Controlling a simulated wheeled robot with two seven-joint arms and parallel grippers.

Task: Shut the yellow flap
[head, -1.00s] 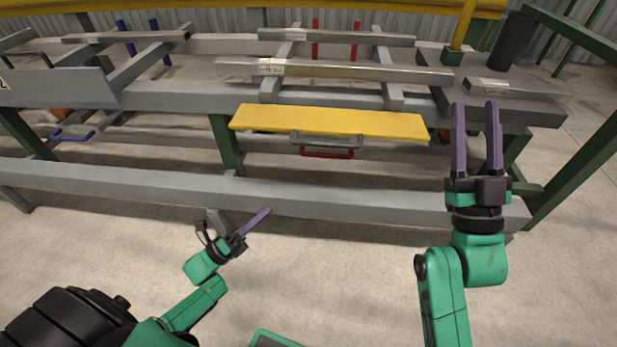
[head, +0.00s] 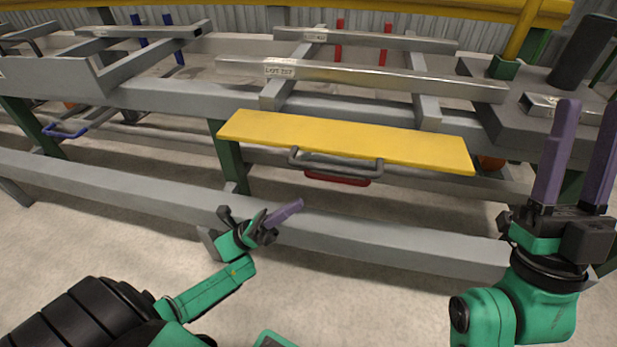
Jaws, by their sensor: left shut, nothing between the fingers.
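The yellow flap (head: 345,138) is a long flat panel that juts out from the near side of the runout table, its broad yellow face seen from above. A grey handle (head: 335,165) sits along its front edge. My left gripper (head: 299,204) is shut and empty, below and in front of the flap in the picture, apart from it. My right gripper (head: 590,112) points up at the right, clear of the flap, with its two purple fingers spread apart and nothing visible between them.
A grey lower beam (head: 130,177) runs across in front, below the flap. A red handle (head: 338,180) shows under the flap, and a blue handle (head: 64,131) at left. A labelled metal bar (head: 380,78) lies on the table above. A dark cylinder (head: 583,52) stands at back right.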

